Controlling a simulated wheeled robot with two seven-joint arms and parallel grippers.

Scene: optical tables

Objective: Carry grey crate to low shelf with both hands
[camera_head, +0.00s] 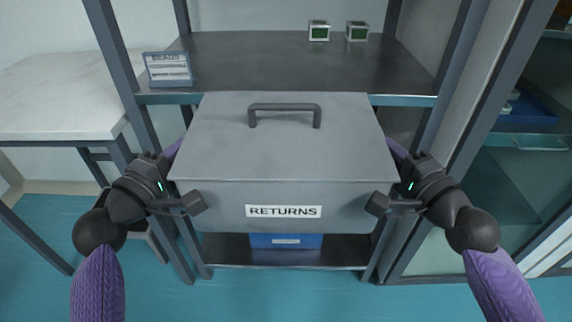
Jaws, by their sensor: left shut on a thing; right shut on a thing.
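The grey crate (225,204) has a lid with a dark handle and a white label reading RETURNS. It is held level in front of the shelf unit. My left gripper (182,203) is shut on the crate's left side, and my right gripper (390,203) is shut on its right side. The low shelf (345,254) shows below the crate, close to the floor. The crate hides part of the low shelf and the front edge of the upper shelf (240,62).
A blue box (286,241) stands on the low shelf, partly hidden by the crate. A small sign (169,69) and two small green-faced devices (319,31) stand on the upper shelf. A white table (60,95) is at left, a glass-fronted cabinet (525,150) at right.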

